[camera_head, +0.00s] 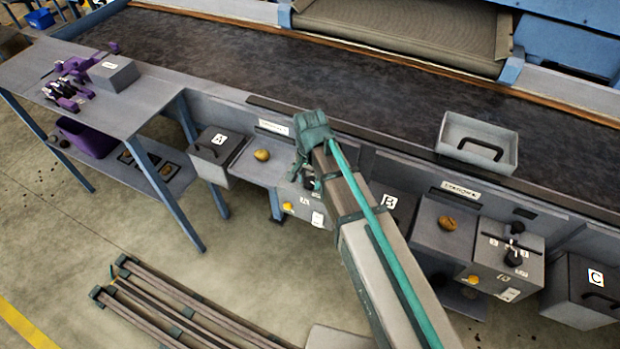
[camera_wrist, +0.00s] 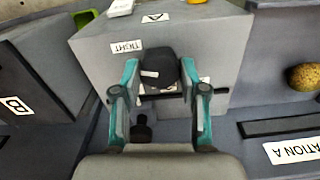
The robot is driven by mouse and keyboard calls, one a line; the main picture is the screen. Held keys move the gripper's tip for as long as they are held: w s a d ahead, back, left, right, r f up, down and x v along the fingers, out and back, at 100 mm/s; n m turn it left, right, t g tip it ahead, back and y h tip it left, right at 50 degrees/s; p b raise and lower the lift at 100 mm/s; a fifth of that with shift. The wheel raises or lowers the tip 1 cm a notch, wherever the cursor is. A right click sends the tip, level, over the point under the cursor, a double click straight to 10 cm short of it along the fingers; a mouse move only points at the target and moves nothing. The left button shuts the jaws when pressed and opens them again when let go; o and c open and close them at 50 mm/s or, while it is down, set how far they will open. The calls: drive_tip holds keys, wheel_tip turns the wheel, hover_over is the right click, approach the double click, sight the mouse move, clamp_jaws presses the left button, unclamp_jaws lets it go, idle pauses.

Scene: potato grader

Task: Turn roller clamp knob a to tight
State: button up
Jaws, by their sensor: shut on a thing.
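The roller clamp knob a (camera_wrist: 160,66) is a black knob with a small white mark, on a grey box (camera_wrist: 215,40) labelled A. A "TIGHT" label (camera_wrist: 127,46) lies up and left of the knob in the wrist view. My gripper (camera_wrist: 160,82) has its teal fingers on both sides of the knob and is shut on it. A second label beside the right finger is partly hidden. In the head view my gripper (camera_head: 308,178) is at the same grey box (camera_head: 304,202), and my arm hides the knob.
A black-tipped fitting (camera_wrist: 140,130) stands below the knob in the wrist view. A potato (camera_head: 262,155) lies left of my gripper. A similar box with a black lever (camera_head: 513,256) stands to the right.

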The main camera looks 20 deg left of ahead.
sight(310, 180)
drive_tip(key=shift+m, duration=1.3)
drive_tip(key=o, duration=1.1)
drive_tip(key=shift+o, duration=0.2)
drive_tip(key=shift+r, duration=0.15)
wheel_tip(310, 180, up, 12)
drive_tip(key=shift+a, duration=0.1)
